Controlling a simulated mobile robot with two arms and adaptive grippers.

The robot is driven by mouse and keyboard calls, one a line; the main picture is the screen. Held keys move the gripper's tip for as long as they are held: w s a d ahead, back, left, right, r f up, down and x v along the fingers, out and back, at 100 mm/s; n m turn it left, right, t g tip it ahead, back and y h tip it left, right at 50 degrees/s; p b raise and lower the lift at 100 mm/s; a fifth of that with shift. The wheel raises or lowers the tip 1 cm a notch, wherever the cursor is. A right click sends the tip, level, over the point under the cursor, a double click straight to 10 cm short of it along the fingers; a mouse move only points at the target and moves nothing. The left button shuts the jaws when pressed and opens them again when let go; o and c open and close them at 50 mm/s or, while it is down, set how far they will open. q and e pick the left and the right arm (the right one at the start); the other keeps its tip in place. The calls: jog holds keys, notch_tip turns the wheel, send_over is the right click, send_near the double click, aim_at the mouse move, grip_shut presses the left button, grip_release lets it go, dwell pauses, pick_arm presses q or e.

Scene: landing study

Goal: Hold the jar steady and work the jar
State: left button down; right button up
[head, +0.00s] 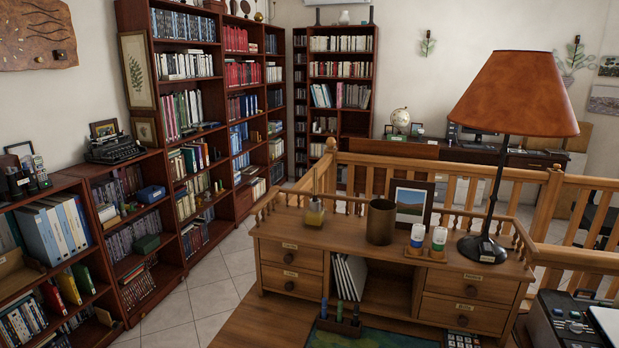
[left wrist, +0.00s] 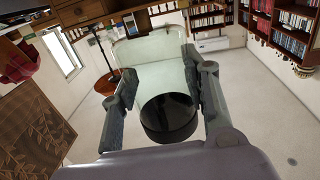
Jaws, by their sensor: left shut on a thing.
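In the left wrist view my left gripper (left wrist: 160,75) is shut on a large pale, translucent glass jar (left wrist: 150,52). The fingers lie on either side of it. A round black part (left wrist: 169,118), which looks like the jar's lid, shows between the fingers close to the palm. The jar is off the floor, with the room seen behind it at a tilted angle. Neither gripper shows in the head view, and my right gripper is in neither view. The jar's far end is partly cut by the background, so its full shape is hard to tell.
Bookshelves (head: 185,110) line the left. Tiled floor lies between.

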pick_arm(q)
jog(key=n+y, duration=0.1)
jog(key=y, duration=0.1)
jog(key=w+a+r+n+t+y, duration=0.1)
jog(key=n+y, duration=0.1)
jog(key=w+n+y, duration=0.1)
jog(key=y, duration=0.2)
jog(key=shift+a+r+n+t, duration=0.25)
jog(key=shift+r+n+t, duration=0.05)
jog(key=shift+r, duration=0.05)
notch_tip(320, 180, down, 4)
jog(key=b, duration=0.3)
jog(key=shift+w+a+r+b, duration=0.1)
jog(key=shift+a+r+b, duration=0.05)
jog(key=shift+b, duration=0.2)
jog(key=shift+r, duration=0.1)
